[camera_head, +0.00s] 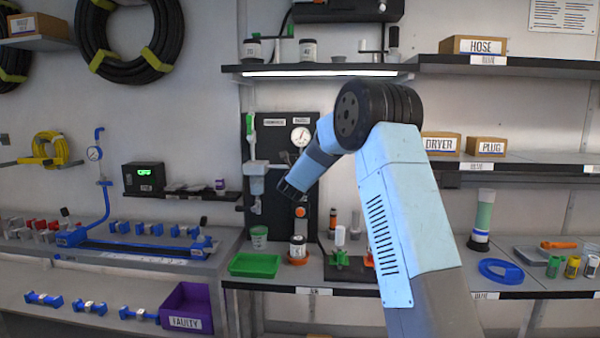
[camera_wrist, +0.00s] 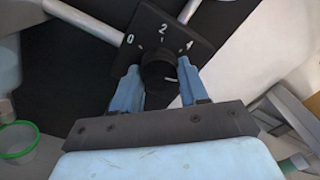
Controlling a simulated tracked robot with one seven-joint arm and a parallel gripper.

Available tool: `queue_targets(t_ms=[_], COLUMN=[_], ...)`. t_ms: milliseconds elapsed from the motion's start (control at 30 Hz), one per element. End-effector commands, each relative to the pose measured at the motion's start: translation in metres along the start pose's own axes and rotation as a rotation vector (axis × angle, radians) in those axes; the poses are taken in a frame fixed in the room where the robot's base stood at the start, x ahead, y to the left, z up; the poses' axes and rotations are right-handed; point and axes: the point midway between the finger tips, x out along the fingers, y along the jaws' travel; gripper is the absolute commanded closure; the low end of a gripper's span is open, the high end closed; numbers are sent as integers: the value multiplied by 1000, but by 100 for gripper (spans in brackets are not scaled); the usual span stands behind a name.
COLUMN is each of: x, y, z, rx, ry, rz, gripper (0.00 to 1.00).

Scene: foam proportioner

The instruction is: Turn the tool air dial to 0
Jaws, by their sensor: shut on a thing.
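The tool air dial is a black round knob (camera_wrist: 158,72) on a black plate (camera_wrist: 150,22) with white marks 0, 2 and 4. In the wrist view, 0 is at the left, 2 at the top and 4 at the right. My gripper (camera_wrist: 159,78) has its two blue fingers on either side of the knob, shut on it. A small pale mark shows low on the knob's right side; I cannot tell which number it stands for. In the head view, my arm reaches the dark panel (camera_head: 270,150), and my wrist hides the dial and the fingertips.
A pressure gauge (camera_head: 300,136) sits on the panel above my wrist. A green tray (camera_head: 255,264), a cup (camera_head: 259,238) and a jar (camera_head: 298,250) stand on the bench below. A lit shelf (camera_head: 320,72) runs above. Pale tubes pass close to the dial plate.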

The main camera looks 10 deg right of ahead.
Motion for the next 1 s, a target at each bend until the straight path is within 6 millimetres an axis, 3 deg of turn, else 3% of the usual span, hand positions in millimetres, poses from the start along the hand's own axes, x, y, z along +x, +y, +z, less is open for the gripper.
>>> queue_targets(t_ms=[367,1000], x=[-1,-1], y=[3,3], z=[0,0], rx=[-131,-717], ry=[-3,-5], rz=[8,9], gripper=[87,87])
